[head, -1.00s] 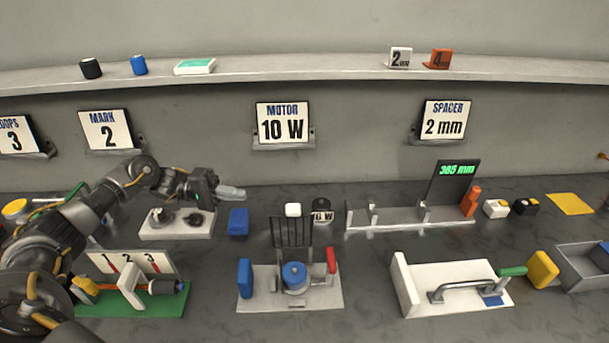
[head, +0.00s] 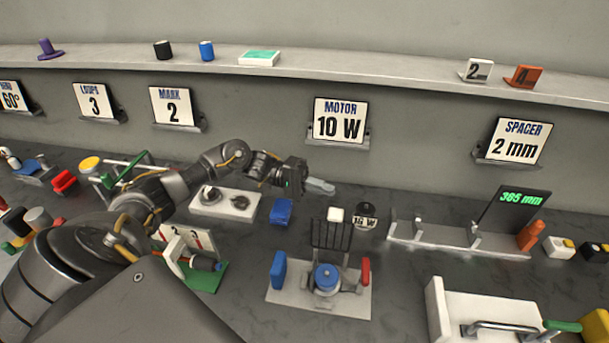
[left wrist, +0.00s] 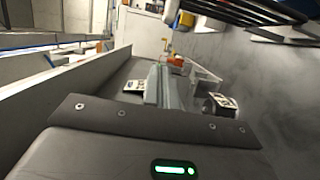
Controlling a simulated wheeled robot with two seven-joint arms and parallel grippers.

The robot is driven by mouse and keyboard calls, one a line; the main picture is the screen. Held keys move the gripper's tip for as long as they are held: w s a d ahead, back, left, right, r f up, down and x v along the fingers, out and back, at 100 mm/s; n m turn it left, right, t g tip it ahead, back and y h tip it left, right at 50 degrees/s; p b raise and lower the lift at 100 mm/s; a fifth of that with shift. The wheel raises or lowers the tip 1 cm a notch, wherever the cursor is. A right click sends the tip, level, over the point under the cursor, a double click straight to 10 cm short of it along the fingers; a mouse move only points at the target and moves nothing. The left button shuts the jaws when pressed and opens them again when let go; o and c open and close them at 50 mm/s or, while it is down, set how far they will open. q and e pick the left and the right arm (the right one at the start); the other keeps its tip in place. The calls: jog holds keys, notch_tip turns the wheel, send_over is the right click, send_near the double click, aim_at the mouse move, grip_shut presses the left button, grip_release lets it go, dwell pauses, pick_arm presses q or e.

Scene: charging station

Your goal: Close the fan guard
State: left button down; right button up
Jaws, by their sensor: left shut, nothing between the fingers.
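The fan guard (head: 331,235) is a black barred grille with a white knob (head: 335,214) on top. It stands upright, open, at the back of a pale base plate (head: 345,304). A blue round motor (head: 326,278) sits in front of it, uncovered. My left gripper (head: 320,187) is shut and empty, above and slightly left of the knob in the head view, apart from it. Its fingers show in the left wrist view (left wrist: 168,86), where dark bars, apparently the guard (left wrist: 250,12), cross the top right. My right gripper is not in view.
A blue block (head: 278,270) and a red lever (head: 365,271) flank the motor. A 16 W motor (head: 367,216) stands just behind the guard's right side. A loose blue block (head: 281,211) lies left of the guard. The shelf (head: 380,68) runs behind, above the sign plates.

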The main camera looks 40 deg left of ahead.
aim_at(332, 230)
pick_arm(q)
jog(key=s+d+p, duration=0.2)
jog(key=s, duration=0.1)
jog(key=shift+s+d, duration=0.25)
jog(key=shift+d, duration=0.15)
